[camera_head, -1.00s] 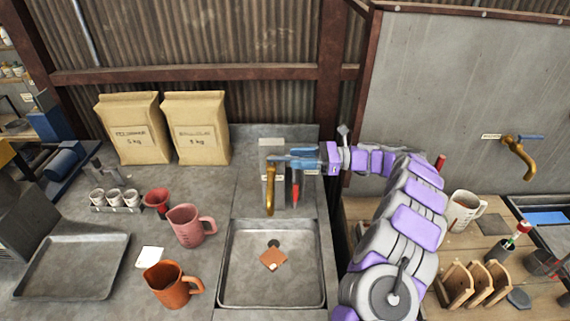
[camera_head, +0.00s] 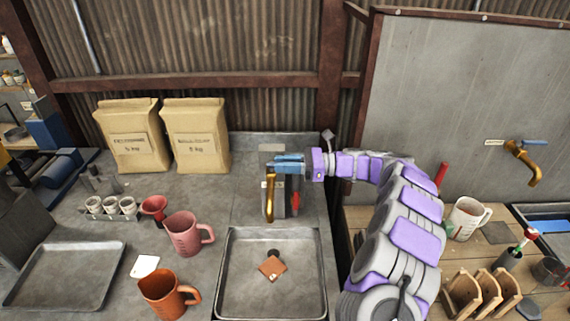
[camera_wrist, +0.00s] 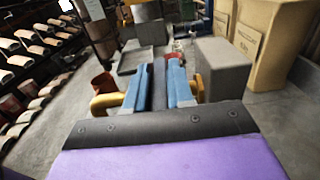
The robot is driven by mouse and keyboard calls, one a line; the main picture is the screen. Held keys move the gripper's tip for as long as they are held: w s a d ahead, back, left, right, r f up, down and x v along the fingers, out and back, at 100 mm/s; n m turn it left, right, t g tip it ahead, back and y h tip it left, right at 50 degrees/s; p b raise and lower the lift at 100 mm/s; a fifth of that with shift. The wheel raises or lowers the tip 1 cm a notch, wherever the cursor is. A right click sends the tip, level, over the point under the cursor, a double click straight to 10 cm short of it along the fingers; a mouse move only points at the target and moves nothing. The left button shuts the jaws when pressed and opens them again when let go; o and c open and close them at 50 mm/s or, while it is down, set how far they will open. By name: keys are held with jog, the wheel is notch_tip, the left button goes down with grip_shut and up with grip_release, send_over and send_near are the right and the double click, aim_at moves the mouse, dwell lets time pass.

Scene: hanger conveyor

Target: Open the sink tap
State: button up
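The brass sink tap (camera_head: 269,197) stands at the back of the metal sink (camera_head: 230,285), its spout pointing down. My gripper (camera_head: 283,163) reaches in from the right with its blue fingers level with the tap's top, overlapping it in the head view. In the wrist view the two blue fingers (camera_wrist: 160,75) are apart with a narrow gap. Brass parts of the tap (camera_wrist: 104,103) show on both sides beneath them. The fingers hide the tap's top, so its handle cannot be told from them, nor whether they touch it.
A red part (camera_head: 295,202) hangs just right of the tap. A brown piece (camera_head: 272,267) lies in the sink. A pink mug (camera_head: 183,236) and an orange mug (camera_head: 163,293) stand left of the sink. Paper bags (camera_head: 134,135) stand behind. Another brass tap (camera_head: 522,160) is far right.

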grip_shut()
